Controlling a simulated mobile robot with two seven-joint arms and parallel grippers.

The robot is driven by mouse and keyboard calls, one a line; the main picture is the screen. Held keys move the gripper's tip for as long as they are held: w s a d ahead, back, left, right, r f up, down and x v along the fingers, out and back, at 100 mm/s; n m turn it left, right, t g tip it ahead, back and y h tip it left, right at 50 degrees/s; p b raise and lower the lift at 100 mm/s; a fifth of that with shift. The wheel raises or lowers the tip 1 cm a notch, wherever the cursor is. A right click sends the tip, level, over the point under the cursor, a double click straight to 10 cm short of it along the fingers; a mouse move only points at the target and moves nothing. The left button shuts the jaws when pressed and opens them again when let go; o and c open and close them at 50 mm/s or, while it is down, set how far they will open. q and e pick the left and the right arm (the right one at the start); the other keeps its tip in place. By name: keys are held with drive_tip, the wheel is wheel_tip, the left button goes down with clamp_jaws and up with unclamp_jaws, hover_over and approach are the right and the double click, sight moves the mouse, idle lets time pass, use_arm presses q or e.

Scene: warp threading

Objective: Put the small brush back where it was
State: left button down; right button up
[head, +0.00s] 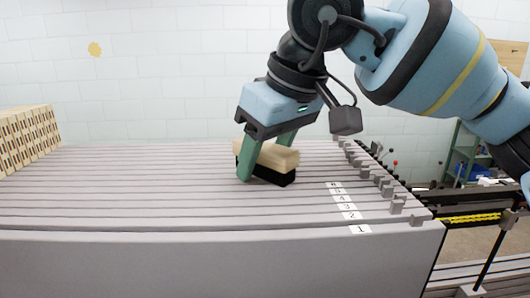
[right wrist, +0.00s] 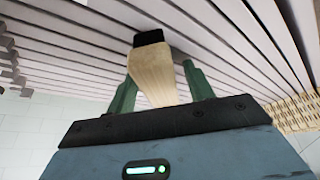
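The small brush has a pale wooden back (head: 280,155) and black bristles (head: 274,175). It lies level on or just above the grey slatted top; a gap under it cannot be made out. My right gripper (head: 267,160) reaches down from above with its green fingers on either side of the brush, shut on it. In the right wrist view the wooden back (right wrist: 154,76) sits between the two fingers, with the black bristles (right wrist: 148,38) at its far end. My left gripper is not in view.
The grey slatted top (head: 130,190) spans most of the head view. Number labels (head: 345,207) and small metal tabs (head: 397,206) line its right side. A patterned wooden block stack (head: 28,138) stands at the far left. The slats left of the brush are clear.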

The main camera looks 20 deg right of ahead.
drive_tip(key=shift+r, duration=0.45)
drive_tip(key=v, duration=1.1)
drive_tip(key=shift+s+r+p, duration=0.2)
drive_tip(key=shift+p, duration=0.2)
